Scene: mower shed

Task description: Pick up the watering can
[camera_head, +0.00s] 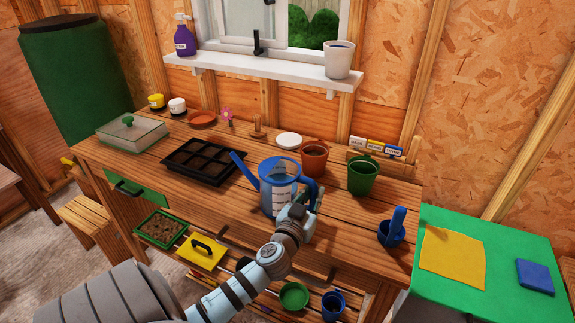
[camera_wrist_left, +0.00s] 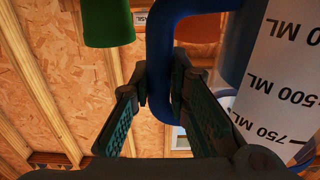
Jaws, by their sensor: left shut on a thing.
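The watering can (camera_head: 278,190) is blue and grey with a white measuring label, and it is upright at the front middle of the wooden workbench. Its spout points left. I cannot tell whether its base touches the bench. My left gripper (camera_head: 308,199) is at the can's right side, on the handle. In the left wrist view the blue handle (camera_wrist_left: 160,45) runs between the fingers of the gripper (camera_wrist_left: 165,82), which is shut on it. The label (camera_wrist_left: 285,85) shows upside down beside it. My right gripper is not in view.
On the workbench (camera_head: 225,210) stand a black seed tray (camera_head: 203,161), a terracotta pot (camera_head: 314,158), a green pot (camera_head: 363,176) and a blue scoop cup (camera_head: 393,229). A windowsill (camera_head: 262,71) overhangs the back.

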